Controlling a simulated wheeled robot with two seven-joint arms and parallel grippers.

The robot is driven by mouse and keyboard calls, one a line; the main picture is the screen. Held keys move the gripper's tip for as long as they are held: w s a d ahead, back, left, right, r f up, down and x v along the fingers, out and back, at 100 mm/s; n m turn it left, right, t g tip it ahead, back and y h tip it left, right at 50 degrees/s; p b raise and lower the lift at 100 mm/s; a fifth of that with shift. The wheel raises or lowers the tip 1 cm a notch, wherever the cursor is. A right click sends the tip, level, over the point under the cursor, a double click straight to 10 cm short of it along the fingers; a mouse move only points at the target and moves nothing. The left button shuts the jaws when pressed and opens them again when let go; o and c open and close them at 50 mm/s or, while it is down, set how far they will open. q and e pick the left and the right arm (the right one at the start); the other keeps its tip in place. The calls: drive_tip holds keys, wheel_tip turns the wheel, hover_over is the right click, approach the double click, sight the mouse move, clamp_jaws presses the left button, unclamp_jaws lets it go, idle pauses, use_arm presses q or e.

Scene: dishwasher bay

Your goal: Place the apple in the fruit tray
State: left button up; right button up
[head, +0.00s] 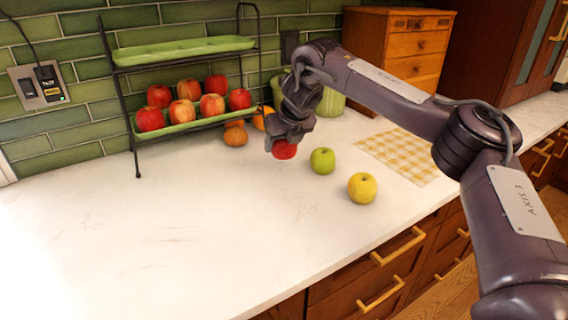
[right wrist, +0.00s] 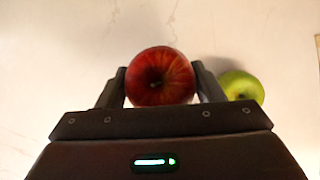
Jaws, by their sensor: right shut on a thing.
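My right gripper (head: 284,142) is shut on a red apple (head: 284,150), low over the white counter. In the right wrist view the red apple (right wrist: 160,76) sits between the two fingers of the gripper (right wrist: 162,88). The fruit tray is a two-tier black wire stand with green trays at the back left. Its lower green tray (head: 190,127) holds several red apples (head: 186,97). Its upper green tray (head: 184,50) is empty. The held apple is to the right of the stand and nearer the front. My left gripper is not in view.
A green apple (head: 322,161) lies just right of the held apple, and a yellow apple (head: 362,188) is nearer the front edge. Orange fruits (head: 236,134) lie beside the stand. A green canister (head: 330,103), wooden drawer box (head: 402,45) and checked cloth (head: 402,155) are behind. The left counter is clear.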

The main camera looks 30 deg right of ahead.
sight(283, 173)
drive_tip(key=shift+f, duration=3)
drive_tip(key=o, duration=1.1)
drive_tip(key=shift+f, duration=0.1)
drive_tip(key=shift+c, duration=0.2)
